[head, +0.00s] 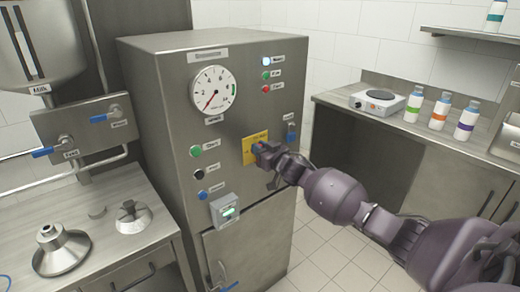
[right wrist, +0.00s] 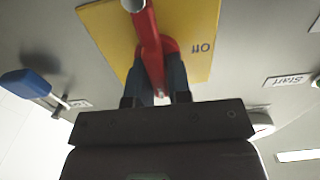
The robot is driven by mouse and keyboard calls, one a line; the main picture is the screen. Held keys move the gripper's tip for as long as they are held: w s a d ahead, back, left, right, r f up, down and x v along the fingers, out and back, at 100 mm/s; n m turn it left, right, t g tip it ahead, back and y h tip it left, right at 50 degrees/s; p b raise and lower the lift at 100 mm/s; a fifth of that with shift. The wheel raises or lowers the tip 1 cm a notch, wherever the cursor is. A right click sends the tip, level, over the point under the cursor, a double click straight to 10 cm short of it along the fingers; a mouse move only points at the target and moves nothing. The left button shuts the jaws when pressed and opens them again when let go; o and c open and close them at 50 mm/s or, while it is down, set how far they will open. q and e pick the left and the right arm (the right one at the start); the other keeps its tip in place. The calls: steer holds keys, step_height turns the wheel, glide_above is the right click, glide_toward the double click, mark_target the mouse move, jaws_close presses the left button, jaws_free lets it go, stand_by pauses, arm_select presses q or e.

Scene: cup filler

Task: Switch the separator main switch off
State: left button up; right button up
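The separator's main switch has a red handle (right wrist: 147,35) on a yellow plate (right wrist: 205,20), with an upside-down "Off" label beside it in the right wrist view. In the head view the yellow plate (head: 249,150) is on the front of the steel cabinet (head: 165,100), and my right gripper (head: 264,149) is up against it, hiding most of the switch. In the right wrist view the fingers of my right gripper (right wrist: 158,80) lie on both sides of the red handle, close against it. My left gripper is not in view.
Beside the plate are a blue-handled valve (head: 291,133), a green button (head: 196,151), a black button (head: 199,174), a blue button (head: 203,195) and a grey box (head: 225,209). A pressure gauge (head: 212,90) is above. A counter with bottles (head: 439,112) stands right.

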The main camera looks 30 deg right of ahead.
jaws_close()
steer(key=shift+n, duration=0.3)
steer(key=n+p, duration=0.1)
steer(key=n, duration=0.1)
steer(key=shift+a+n, duration=0.15)
steer(key=shift+n, duration=0.25)
steer(key=n, duration=0.9)
steer(key=f+n, duration=0.1)
steer(key=n, duration=0.4)
steer(key=shift+a+f+n, duration=0.1)
steer(key=shift+a+n, duration=0.2)
steer(key=shift+a, duration=0.1)
